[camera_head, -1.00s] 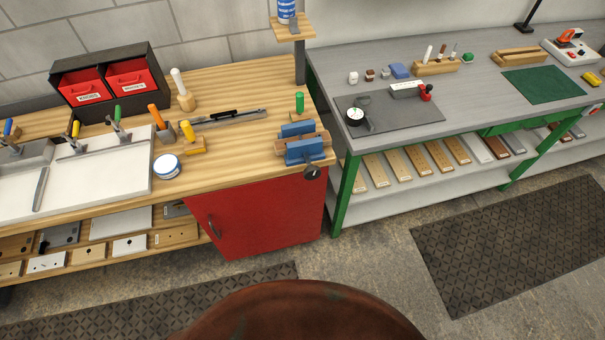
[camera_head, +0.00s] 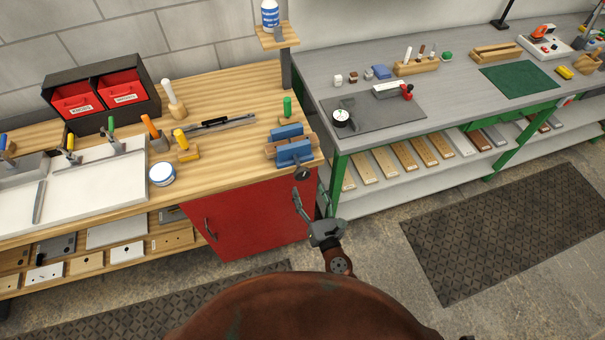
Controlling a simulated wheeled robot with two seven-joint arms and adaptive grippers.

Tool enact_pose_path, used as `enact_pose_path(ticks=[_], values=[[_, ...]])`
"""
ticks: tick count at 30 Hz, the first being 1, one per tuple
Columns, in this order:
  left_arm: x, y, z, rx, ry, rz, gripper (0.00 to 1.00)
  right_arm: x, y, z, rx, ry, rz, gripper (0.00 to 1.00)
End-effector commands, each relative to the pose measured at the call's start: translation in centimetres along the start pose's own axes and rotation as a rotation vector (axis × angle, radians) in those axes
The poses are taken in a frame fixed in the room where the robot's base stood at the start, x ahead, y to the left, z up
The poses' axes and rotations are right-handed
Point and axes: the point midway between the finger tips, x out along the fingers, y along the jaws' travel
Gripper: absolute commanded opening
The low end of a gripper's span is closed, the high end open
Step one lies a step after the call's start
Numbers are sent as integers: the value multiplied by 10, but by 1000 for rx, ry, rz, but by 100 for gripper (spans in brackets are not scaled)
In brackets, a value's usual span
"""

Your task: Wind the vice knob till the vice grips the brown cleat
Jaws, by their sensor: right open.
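The vice (camera_head: 294,153) has two blue jaws and sits at the right front corner of the wooden bench. A brown wooden piece, apparently the cleat (camera_head: 270,151), lies between the jaws and shows at both ends. I cannot tell whether the jaws touch it. The dark round vice knob (camera_head: 302,174) sticks out at the front, over the bench edge. My right gripper (camera_head: 311,190) is open and empty, its fingers pointing up just below the knob, in front of the red cabinet's right side. My left gripper is out of view.
A green-handled tool (camera_head: 287,107) stands behind the vice. A yellow-handled tool (camera_head: 184,146) and a round tin (camera_head: 162,174) are to its left. The red cabinet (camera_head: 250,215) is below. The grey bench (camera_head: 450,105) stands close on the right.

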Motion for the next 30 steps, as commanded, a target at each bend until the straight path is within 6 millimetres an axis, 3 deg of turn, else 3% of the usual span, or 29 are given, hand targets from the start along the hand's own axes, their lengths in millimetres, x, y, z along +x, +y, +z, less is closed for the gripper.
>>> enact_pose_path(ticks=[15,26,30], values=[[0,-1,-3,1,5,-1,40,69,2,2,-4,-3,3,61],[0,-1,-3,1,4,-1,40,76,1,2,-2,-3,2,61],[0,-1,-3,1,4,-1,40,75,1,1,-2,-3,2,52]])
